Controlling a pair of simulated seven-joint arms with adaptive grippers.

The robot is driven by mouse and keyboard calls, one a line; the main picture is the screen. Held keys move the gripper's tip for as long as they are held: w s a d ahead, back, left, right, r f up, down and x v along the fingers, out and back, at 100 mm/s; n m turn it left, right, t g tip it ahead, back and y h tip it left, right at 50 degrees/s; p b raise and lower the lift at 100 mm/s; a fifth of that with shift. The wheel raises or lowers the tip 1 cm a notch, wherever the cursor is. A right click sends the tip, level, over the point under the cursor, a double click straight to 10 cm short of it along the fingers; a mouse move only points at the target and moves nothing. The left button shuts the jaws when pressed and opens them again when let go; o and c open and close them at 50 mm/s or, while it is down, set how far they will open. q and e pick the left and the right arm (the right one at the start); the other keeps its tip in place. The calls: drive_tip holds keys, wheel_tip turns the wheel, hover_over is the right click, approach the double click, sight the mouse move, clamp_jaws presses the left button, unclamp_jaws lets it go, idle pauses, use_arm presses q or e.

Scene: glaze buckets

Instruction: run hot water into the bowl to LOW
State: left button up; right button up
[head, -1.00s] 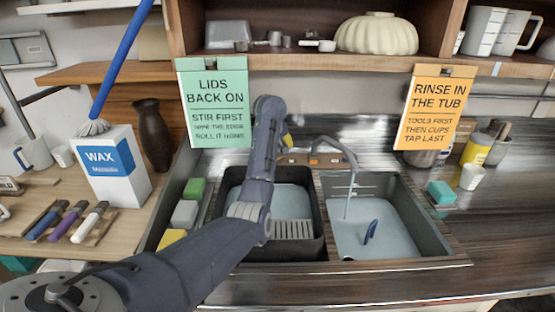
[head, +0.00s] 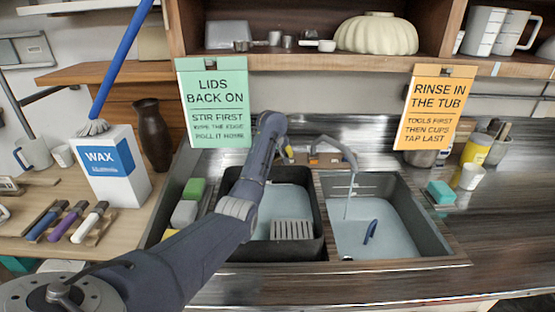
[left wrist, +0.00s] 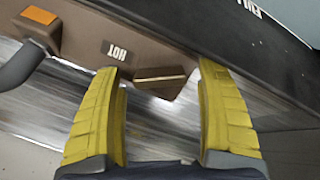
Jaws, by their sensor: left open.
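The tap (head: 330,148) stands behind the double sink, its spout over the right bowl (head: 372,236). A thin stream (head: 349,195) shows below the spout. The right bowl holds pale water with a blue object (head: 370,231) in it; I cannot make out a LOW mark. My left gripper (head: 289,153) is at the tap base's left end, partly hidden by my arm. In the left wrist view, its yellow fingers (left wrist: 163,110) are spread and empty. The brown tap base has a HOT label (left wrist: 117,50), and a brown handle (left wrist: 160,76) beside it lies ahead between the fingers.
The left basin (head: 290,249) holds pale water and a slatted grey rack (head: 292,229). Coloured blocks (head: 186,212) line its left side. A green sign (head: 213,103) and an orange sign (head: 435,107) hang above.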

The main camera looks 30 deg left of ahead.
use_arm(q)
drive_tip(key=c, duration=1.2)
drive_tip(key=shift+r, duration=0.15)
clamp_jaws()
drive_tip(key=shift+a, duration=0.1)
